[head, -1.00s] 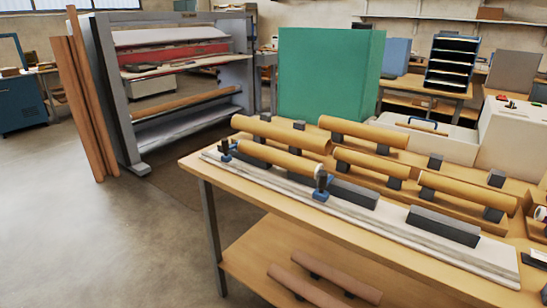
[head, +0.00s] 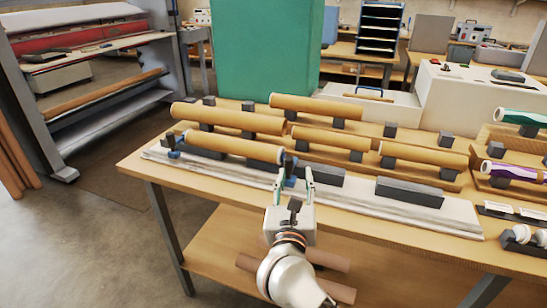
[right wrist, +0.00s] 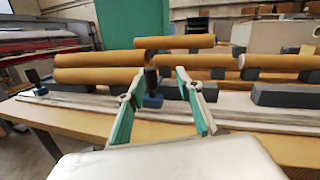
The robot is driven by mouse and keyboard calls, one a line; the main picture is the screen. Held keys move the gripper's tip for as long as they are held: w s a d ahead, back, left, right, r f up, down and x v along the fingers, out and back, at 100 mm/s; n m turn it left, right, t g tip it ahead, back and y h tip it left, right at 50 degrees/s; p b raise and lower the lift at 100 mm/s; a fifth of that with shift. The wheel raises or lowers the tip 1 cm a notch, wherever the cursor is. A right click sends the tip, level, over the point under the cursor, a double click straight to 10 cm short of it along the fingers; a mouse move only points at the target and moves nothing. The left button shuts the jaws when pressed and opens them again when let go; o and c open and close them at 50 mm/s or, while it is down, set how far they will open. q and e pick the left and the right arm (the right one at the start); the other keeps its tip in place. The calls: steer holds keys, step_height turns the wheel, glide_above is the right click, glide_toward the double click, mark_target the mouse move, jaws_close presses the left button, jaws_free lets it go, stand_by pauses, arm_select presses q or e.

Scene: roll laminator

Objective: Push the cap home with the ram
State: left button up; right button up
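My right gripper (head: 294,178) is open over the front of the bench, pointing at a small blue block with a dark upright knob, likely the ram (head: 289,165). In the right wrist view this ram (right wrist: 152,88) stands between the open fingers (right wrist: 160,84), with no visible grip on it. A brown tube (head: 235,147) lies along the pale rail (head: 225,169), its right end close to the ram. I cannot make out a cap on that tube end. My left gripper is not in view.
Several brown tubes rest on dark supports behind the rail. A dark block (head: 410,192) sits on the rail's right part. White round pieces (head: 522,235) stand at the bench's right. A large green box (head: 265,50) is behind.

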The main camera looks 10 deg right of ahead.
mark_target(288, 164)
steer(key=shift+w+a+f+m+g+y, duration=0.15)
steer(key=shift+w+a+m+g, duration=0.05)
steer(key=shift+w+a+m, duration=0.2)
steer(key=shift+w+a+f+m+g+y, duration=0.1)
steer(key=shift+w+a+m+g+y, duration=0.15)
steer(key=shift+a, duration=0.2)
steer(key=x, duration=0.7)
steer(key=shift+w+d, duration=0.2)
steer(key=shift+w, duration=0.1)
jaws_close()
